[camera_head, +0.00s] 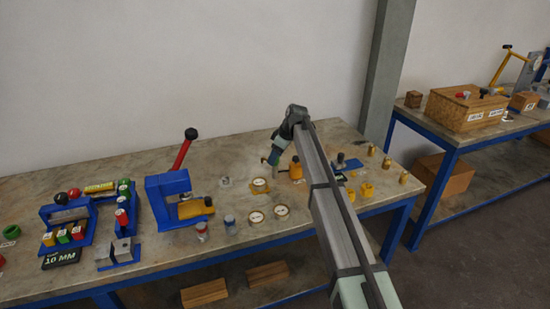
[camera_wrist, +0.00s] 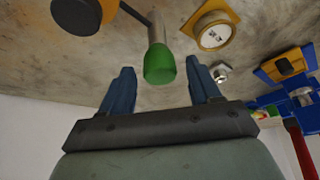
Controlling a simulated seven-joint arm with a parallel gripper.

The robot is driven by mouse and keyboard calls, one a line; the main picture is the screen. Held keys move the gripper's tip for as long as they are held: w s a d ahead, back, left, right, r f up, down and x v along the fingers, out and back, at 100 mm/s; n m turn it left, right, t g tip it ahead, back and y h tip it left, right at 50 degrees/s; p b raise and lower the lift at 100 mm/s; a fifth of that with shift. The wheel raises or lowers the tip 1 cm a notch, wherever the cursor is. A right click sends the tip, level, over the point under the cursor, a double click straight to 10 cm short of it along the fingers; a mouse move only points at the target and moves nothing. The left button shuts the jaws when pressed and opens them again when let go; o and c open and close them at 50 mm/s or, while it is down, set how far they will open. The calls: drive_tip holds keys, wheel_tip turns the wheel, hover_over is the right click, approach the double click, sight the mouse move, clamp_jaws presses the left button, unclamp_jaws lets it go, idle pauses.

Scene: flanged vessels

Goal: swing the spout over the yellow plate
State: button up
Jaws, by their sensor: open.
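An orange vessel (camera_head: 296,168) stands on the bench beside my gripper (camera_head: 270,162). In the wrist view the orange vessel (camera_wrist: 78,14) is at the top left, with a dark bar running from it to a grey upright tube with a green end, which looks like the spout (camera_wrist: 159,62). My gripper (camera_wrist: 160,72) is open, with a blue finger on each side of the green end and visible gaps. The yellow plate (camera_wrist: 211,44), with a white round face on it, lies right of the spout, apart from it. It also shows in the head view (camera_head: 260,190).
Two more round-faced discs (camera_head: 256,216) (camera_head: 281,210) lie nearer the front edge. A blue press (camera_head: 172,200) with a red lever (camera_head: 184,150) stands to the left. Several small yellow pieces (camera_head: 367,190) are at the right. Bare bench lies behind the press.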

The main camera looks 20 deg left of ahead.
drive_tip(key=shift+a+f, duration=0.25)
drive_tip(key=shift+f, duration=0.35)
clamp_jaws()
idle(0.3)
